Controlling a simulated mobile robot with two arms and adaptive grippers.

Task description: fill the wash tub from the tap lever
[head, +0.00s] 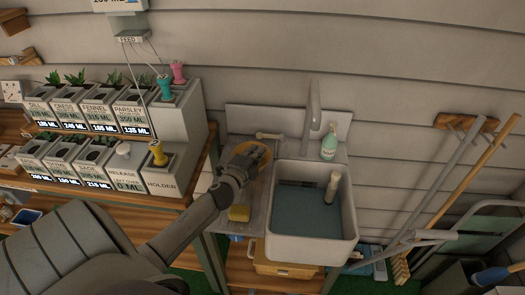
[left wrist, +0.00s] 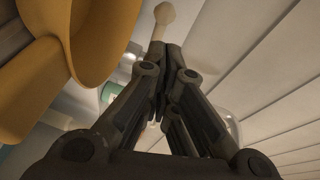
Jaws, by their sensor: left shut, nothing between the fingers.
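The wash tub (head: 348,222) is a pale square basin with a flat blue-grey surface inside that looks like water. The tall grey tap (head: 315,105) rises behind the tub. The tap lever (head: 268,136) is a pale bar at the back of the counter, left of the tap. My left gripper (head: 257,152) is shut and empty, just in front of the lever, over a round orange-brown item (head: 264,167). In the left wrist view, a pale rounded knob (left wrist: 163,12) shows beyond the shut fingertips (left wrist: 163,50); contact is unclear.
A green-white bottle (head: 328,143) stands behind the tub. A yellow sponge (head: 239,212) lies on the counter left of the tub. Labelled planter boxes (head: 130,108) fill the left shelves. Long-handled tools (head: 455,175) lean at the right.

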